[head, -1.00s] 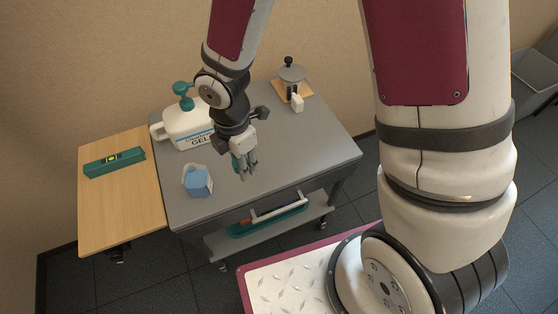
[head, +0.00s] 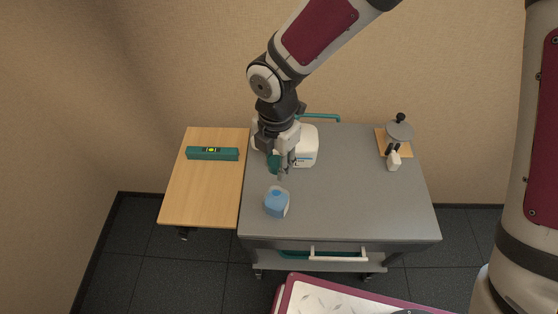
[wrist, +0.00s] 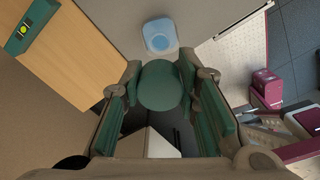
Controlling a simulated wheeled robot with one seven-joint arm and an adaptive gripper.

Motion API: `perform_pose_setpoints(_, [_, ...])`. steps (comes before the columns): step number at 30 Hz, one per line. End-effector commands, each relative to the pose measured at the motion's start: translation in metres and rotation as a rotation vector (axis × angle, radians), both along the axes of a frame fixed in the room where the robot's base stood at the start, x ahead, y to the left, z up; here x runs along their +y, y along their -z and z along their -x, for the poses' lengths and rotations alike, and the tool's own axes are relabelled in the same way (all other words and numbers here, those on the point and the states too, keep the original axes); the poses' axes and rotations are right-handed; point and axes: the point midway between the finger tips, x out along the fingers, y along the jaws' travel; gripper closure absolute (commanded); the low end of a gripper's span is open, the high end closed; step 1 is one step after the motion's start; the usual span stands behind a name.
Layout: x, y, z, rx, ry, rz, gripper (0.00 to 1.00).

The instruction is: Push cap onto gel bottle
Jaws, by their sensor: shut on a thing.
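My gripper (head: 282,166) points down over the grey cart top and is shut on a round teal cap (wrist: 160,86), also seen in the head view (head: 273,163). The white gel bottle (head: 306,150) stands behind my gripper, which hides its left part and top. Whether the cap touches this bottle I cannot tell. A white surface, perhaps the same bottle, shows below the fingers in the wrist view (wrist: 147,143).
A wooden side leaf (head: 198,194) on the left holds a teal box with a yellow-lit display (head: 213,154). At the back right are a wooden board (head: 382,139) with a grey knobbed disc (head: 399,130) and a small white block (head: 393,162). The cart's front right (head: 370,205) is clear.

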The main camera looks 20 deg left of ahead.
Motion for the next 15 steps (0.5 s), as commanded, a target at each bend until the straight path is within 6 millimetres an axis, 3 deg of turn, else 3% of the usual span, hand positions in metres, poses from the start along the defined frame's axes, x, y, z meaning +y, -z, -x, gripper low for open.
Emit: perform_pose_setpoints(15, [0.000, 0.033, -0.002, 0.000, 0.000, 0.000, 0.83])
